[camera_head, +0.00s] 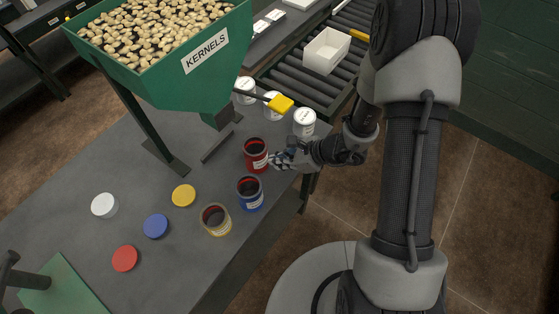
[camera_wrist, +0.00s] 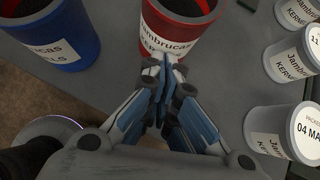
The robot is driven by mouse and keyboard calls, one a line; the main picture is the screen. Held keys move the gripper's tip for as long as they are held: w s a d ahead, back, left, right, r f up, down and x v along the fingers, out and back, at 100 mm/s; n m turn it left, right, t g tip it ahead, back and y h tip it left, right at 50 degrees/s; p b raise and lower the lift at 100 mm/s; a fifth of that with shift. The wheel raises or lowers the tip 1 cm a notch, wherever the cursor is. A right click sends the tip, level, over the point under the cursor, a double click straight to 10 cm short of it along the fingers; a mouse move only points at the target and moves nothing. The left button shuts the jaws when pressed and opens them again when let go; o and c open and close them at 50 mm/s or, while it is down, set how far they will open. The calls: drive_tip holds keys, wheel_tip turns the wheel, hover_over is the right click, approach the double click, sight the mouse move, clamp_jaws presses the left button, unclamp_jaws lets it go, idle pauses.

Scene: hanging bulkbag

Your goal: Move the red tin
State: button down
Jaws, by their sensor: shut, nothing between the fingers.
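The red tin (camera_head: 256,154) stands upright and open on the grey table, near its right edge. In the wrist view the red tin (camera_wrist: 180,30) is at the top centre, with a white label facing me. My gripper (camera_head: 277,160) is right beside the tin on its right side, with its fingers shut and empty. In the wrist view the closed fingertips (camera_wrist: 168,62) point at the label. They overlap the tin's lower part, and I cannot tell whether they touch it.
A blue tin (camera_head: 250,193) and a yellow tin (camera_head: 215,219) stand close by, in front. White tins (camera_head: 304,122) stand behind and to the right. Loose lids (camera_head: 155,226) lie at the left. A green kernel hopper (camera_head: 180,70) rises behind. A roller conveyor (camera_head: 300,80) carries a white bin (camera_head: 326,51).

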sight(247, 152)
drive_tip(key=w+a+b, duration=0.1)
drive_tip(key=a, duration=0.2)
drive_tip(key=w+a+b, duration=0.1)
drive_tip(key=a, duration=0.2)
drive_tip(key=w+a+b, duration=0.1)
drive_tip(key=w+a, duration=0.1)
drive_tip(key=a, duration=0.1)
drive_tip(key=shift+a, duration=0.35)
drive_tip(key=shift+s, duration=0.1)
drive_tip(key=shift+d, duration=0.1)
